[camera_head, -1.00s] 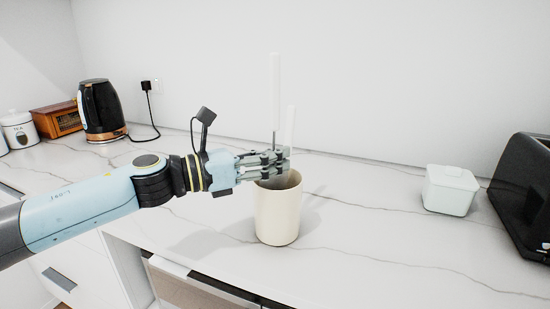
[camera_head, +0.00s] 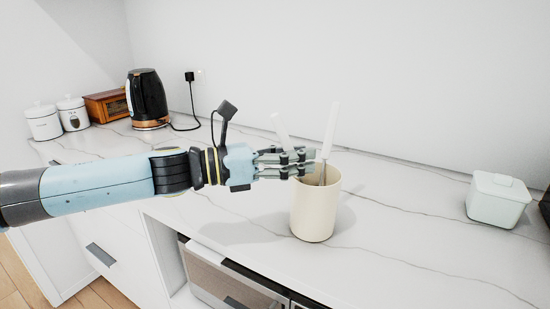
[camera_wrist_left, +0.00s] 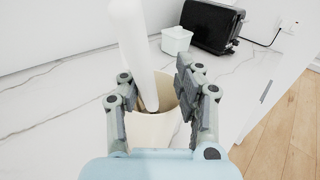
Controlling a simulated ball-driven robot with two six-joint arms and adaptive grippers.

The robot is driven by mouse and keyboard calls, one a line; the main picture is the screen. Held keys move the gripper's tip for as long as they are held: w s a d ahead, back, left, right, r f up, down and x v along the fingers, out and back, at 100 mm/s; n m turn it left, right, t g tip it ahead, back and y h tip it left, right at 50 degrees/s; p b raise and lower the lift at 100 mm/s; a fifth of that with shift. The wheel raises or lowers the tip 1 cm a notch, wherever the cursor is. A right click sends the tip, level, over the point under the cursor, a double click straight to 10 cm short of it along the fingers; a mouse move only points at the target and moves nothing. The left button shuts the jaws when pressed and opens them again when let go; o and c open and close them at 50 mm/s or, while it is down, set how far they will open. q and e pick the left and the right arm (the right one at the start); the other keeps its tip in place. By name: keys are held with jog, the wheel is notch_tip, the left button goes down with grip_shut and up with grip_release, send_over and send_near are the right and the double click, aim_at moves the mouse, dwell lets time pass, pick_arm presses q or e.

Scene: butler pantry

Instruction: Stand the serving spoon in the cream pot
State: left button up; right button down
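The cream pot (camera_head: 313,215) stands upright on the marble counter. Two white handles show above it in the head view: one (camera_head: 281,130) leans left behind my fingers, and the other (camera_head: 331,130) leans right, its grey neck inside the pot. I cannot tell which is the serving spoon. My left gripper (camera_head: 303,163) is at the pot's rim on the left. In the left wrist view its fingers (camera_wrist_left: 155,95) are apart, with a white handle (camera_wrist_left: 138,50) between them, clear of the right finger, its lower end in the pot (camera_wrist_left: 150,130). My right gripper is out of view.
A white lidded container (camera_head: 497,203) stands at the right, near a black toaster (camera_wrist_left: 203,25). A black kettle (camera_head: 147,100), a wooden box (camera_head: 106,106) and two white canisters (camera_head: 73,113) stand at the back left. The counter in front of the container is clear.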

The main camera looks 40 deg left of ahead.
pick_arm(q)
jog(key=shift+v, duration=2.1)
jog(key=shift+f, duration=0.1)
